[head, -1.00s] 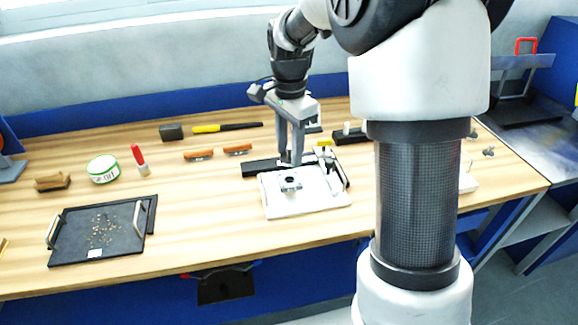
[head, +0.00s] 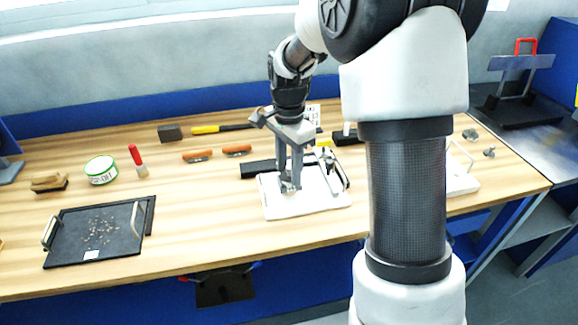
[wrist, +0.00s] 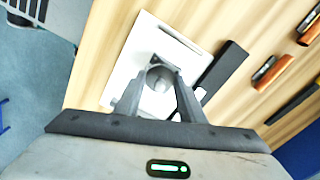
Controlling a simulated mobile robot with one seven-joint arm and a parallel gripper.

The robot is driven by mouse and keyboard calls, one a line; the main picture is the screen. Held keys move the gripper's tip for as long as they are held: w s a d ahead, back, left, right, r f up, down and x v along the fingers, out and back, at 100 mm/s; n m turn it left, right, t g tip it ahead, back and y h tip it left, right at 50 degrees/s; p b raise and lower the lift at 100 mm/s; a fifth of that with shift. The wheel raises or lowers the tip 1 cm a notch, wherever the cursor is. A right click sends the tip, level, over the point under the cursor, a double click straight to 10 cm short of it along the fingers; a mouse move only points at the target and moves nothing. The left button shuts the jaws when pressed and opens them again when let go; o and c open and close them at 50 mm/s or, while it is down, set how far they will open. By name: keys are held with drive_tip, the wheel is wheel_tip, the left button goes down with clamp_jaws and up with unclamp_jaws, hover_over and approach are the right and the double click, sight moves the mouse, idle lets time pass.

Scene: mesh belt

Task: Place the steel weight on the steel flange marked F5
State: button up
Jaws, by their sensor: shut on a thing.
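My gripper (head: 289,186) points down over a white board (head: 318,205) on the bench. It is shut on a small grey steel piece, which looks like the steel weight (wrist: 159,76), a round metallic thing between the fingertips in the wrist view. In the head view the fingers mostly hide it. It is low, at or just above the board's surface; I cannot tell whether it touches anything below. No F5 mark is readable, and I cannot make out a separate flange under the fingers. Small steel parts (head: 489,152) lie farther right on the bench.
A black tray (head: 75,247) is at left. Orange-handled tools (head: 237,150) lie behind. My arm hides part of the bench at right.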

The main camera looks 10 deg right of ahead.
drive_tip(key=o, duration=1.2)
drive_tip(key=shift+c, duration=0.2)
